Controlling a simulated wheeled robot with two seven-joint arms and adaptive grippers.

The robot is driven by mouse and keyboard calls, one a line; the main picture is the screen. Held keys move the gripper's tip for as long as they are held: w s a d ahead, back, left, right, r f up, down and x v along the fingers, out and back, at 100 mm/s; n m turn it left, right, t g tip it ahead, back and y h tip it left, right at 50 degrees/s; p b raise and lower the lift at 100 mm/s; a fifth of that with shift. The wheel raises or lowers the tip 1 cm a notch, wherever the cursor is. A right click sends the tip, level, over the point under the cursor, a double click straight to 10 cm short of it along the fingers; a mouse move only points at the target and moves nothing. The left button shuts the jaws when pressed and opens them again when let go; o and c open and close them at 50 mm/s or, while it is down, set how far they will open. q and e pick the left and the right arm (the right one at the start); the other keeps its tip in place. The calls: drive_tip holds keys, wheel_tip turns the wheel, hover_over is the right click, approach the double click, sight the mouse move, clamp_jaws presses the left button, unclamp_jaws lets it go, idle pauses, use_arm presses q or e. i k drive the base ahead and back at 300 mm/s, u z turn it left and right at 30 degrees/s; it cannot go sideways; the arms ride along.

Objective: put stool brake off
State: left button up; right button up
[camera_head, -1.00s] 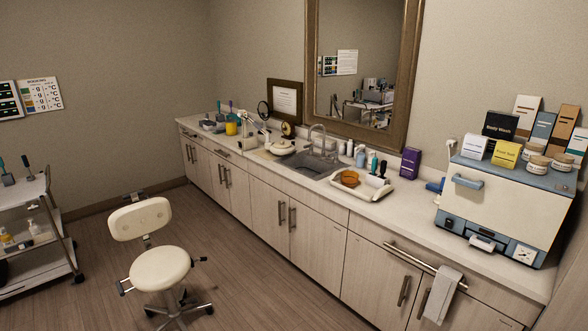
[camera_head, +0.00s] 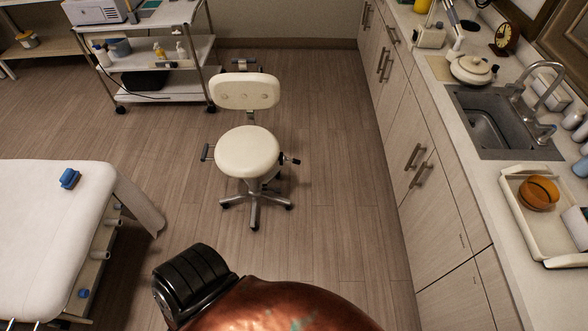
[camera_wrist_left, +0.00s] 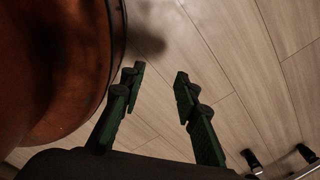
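The stool has a round cream seat (camera_head: 247,152) and a cream backrest (camera_head: 244,92). It stands upright on the floor in the middle of the head view, on a metal star base (camera_head: 255,198) with dark casters. A lever with a dark grip (camera_head: 206,152) sticks out left of the seat, and a dark knob lever (camera_head: 291,161) sticks out right. I cannot tell which part is the brake. My left gripper (camera_wrist_left: 158,72) shows in the left wrist view, its green fingers apart and empty above bare floor. My right gripper is not in view.
A white-topped bed (camera_head: 60,225) stands at the left. A metal trolley (camera_head: 160,55) with bottles is behind the stool to the left. Cabinets with a counter and sink (camera_head: 500,125) run along the right. Wooden floor (camera_head: 345,180) around the stool is free.

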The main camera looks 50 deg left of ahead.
sight(277, 190)
drive_tip(key=u, duration=0.45)
drive_tip(key=i, duration=1.65)
drive_tip(key=u, duration=2)
drive_tip(key=i, duration=1)
drive_tip(key=u, duration=0.85)
